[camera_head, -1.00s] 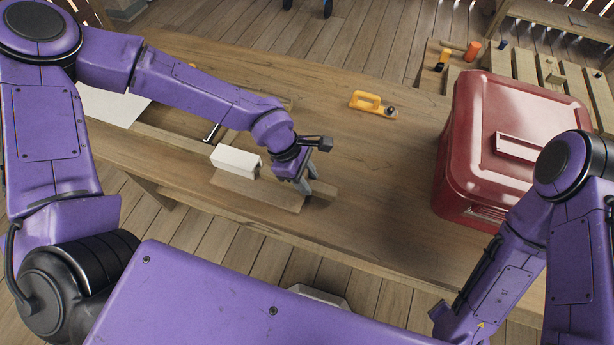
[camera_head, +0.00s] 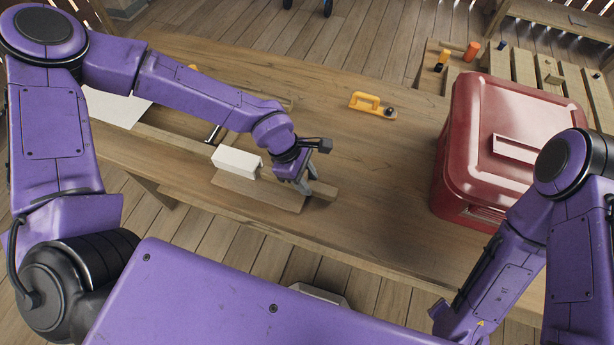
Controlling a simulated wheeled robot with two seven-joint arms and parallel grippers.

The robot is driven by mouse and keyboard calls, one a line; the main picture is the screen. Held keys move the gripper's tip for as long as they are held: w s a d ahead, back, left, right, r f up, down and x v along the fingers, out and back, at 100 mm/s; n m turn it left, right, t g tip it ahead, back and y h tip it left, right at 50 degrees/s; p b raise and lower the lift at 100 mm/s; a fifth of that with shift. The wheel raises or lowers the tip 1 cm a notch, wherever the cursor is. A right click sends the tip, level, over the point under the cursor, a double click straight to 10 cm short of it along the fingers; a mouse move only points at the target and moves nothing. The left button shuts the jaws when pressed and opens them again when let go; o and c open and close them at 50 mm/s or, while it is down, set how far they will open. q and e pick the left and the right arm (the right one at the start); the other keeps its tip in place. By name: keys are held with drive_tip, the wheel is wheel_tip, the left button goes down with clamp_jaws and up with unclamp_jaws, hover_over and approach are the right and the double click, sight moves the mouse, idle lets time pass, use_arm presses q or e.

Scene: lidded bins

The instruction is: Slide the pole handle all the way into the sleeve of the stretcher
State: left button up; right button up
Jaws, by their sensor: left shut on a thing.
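A white block-shaped sleeve (camera_head: 236,161) sits on a flat wooden board (camera_head: 258,193) near the front edge of the workbench. A short wooden pole handle (camera_head: 326,191) lies low at the right end of the board, in line with it. My left gripper (camera_head: 308,187) comes down from above, just right of the sleeve, with its fingers shut on the pole handle. The fingers and wrist hide the handle's near part, so I cannot tell how far it reaches into the sleeve. My right arm shows at the right, but its gripper is out of view.
A large red lidded bin (camera_head: 520,135) stands on the right of the bench (camera_head: 370,215). A yellow-handled tool (camera_head: 369,103) lies at the back. A white sheet (camera_head: 115,106) is at the left. The bench between gripper and bin is clear.

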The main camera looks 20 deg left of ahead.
idle(0.4)
use_arm(q)
drive_tip(key=shift+r+p, duration=0.1)
drive_tip(key=shift+p, duration=0.2)
idle(0.4)
drive_tip(key=shift+a, duration=0.15)
drive_tip(key=shift+w+a+p, duration=0.1)
drive_tip(key=shift+a+p, duration=1.75)
drive_tip(key=shift+a, duration=0.45)
drive_tip(key=shift+a+p, duration=0.3)
